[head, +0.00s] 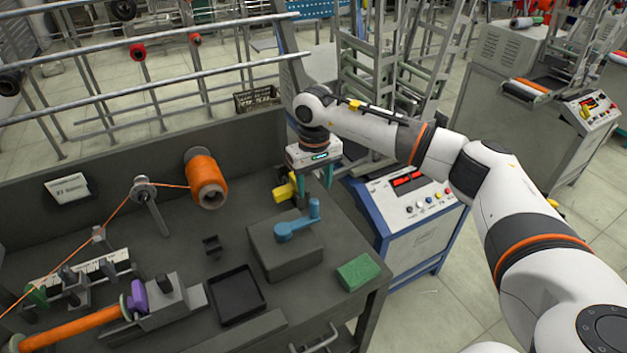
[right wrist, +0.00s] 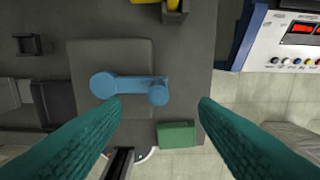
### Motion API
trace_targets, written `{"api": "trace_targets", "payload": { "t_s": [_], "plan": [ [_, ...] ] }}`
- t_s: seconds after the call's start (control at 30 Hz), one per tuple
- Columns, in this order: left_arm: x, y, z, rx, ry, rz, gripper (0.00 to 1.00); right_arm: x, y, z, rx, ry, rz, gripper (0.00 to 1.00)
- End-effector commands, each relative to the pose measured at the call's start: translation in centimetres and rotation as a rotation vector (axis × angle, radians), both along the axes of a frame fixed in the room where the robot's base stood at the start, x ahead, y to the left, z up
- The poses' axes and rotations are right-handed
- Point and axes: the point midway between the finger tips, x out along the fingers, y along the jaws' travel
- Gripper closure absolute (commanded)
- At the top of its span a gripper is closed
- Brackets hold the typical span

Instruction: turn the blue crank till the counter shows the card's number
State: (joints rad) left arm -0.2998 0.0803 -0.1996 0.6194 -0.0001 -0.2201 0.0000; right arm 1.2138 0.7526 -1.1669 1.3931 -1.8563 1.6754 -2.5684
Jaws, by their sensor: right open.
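The blue crank (head: 285,232) sits on top of a grey box (head: 270,262) on the dark bench; its upright knob is at the right end of its arm. In the right wrist view the crank (right wrist: 128,86) lies beyond and between my finger lines, knob near the middle. My right gripper (head: 312,188) is open and empty, above and behind the crank, apart from it; its teal fingers spread wide in the wrist view (right wrist: 158,106). A white card (head: 68,188) stands at the back left, its writing too small to read. A red display (head: 408,180) is lit on a blue-framed panel; its digits are unreadable. My left gripper is out of view.
A green block (head: 357,272) lies right of the box, by the bench edge. A black tray (head: 237,296) and small black holder (head: 211,246) lie left. An orange thread spool (head: 206,182) stands behind. A yellow part (head: 284,191) is close to my right gripper.

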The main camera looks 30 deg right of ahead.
Motion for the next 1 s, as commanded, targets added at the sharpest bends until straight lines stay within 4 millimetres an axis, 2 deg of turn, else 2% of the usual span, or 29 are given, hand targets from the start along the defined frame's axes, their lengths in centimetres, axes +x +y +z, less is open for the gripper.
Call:
{"api": "trace_targets", "payload": {
  "t_s": [0.7,1.0],
  "plan": [
    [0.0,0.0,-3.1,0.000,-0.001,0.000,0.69,0.0,0.2,-6.0,0.004,-0.001,0.001,0.45],
    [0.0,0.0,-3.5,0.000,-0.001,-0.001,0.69,0.0,0.1,-6.1,0.004,-0.002,0.000,0.45]
  ]
}}
